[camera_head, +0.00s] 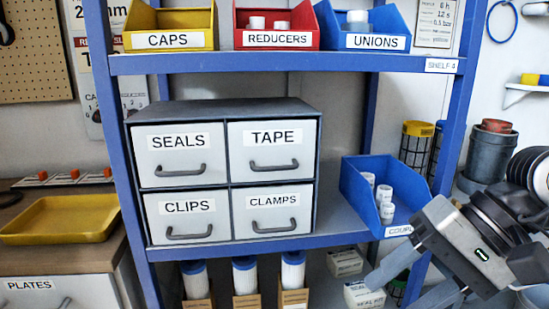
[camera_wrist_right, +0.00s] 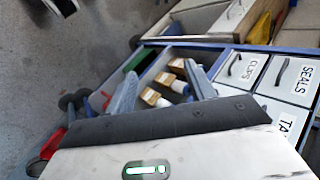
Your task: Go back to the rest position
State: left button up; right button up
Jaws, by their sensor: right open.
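My right gripper (camera_head: 391,293) is at the lower right of the head view, in front of the blue shelf rack near the couplings bin. Its two grey fingers point down and to the left. In the right wrist view my right gripper (camera_wrist_right: 162,88) has its fingers spread apart, with nothing held between them. Beyond the fingers, the rack's lower shelf with white filter cartridges shows. My left gripper is in neither view.
The blue rack (camera_head: 124,190) holds a drawer cabinet (camera_head: 222,184) and a blue couplings bin (camera_head: 357,192), partly behind my right gripper. Yellow, red and blue bins line the shelf above. A yellow tray (camera_head: 20,237) lies on the left counter.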

jog(key=s+a+r+m+g+y, duration=0.2)
jog(key=a+r+m+y, duration=0.2)
jog(key=a+m+y, duration=0.7)
jog(key=w+d+f+m+t+h+p, duration=0.1)
jog(key=w+d+f+m+t+h, duration=0.25)
jog(key=m+t, duration=1)
jog(key=w+d+f+m+t+h+p, duration=0.15)
jog(key=w+f+m+t, duration=0.35)
jog(key=m, duration=1.5)
jog(key=s+d+f+m+g+h, duration=0.1)
jog(key=s+f+m+g+h, duration=0.2)
jog(key=f+m, duration=0.8)
jog(key=s+d+f+m+g+h, duration=0.1)
jog(key=s+f+m+g+h, duration=0.3)
jog(key=s+f+m+h, duration=0.3)
notch_tip(320, 180, down, 7)
jog(key=s+m, duration=0.1)
jog(key=m, duration=0.3)
jog(key=shift+s+d+r+m+h, duration=0.15)
jog(key=shift+d+r+m+h, duration=0.05)
jog(key=shift+m+h, duration=0.15)
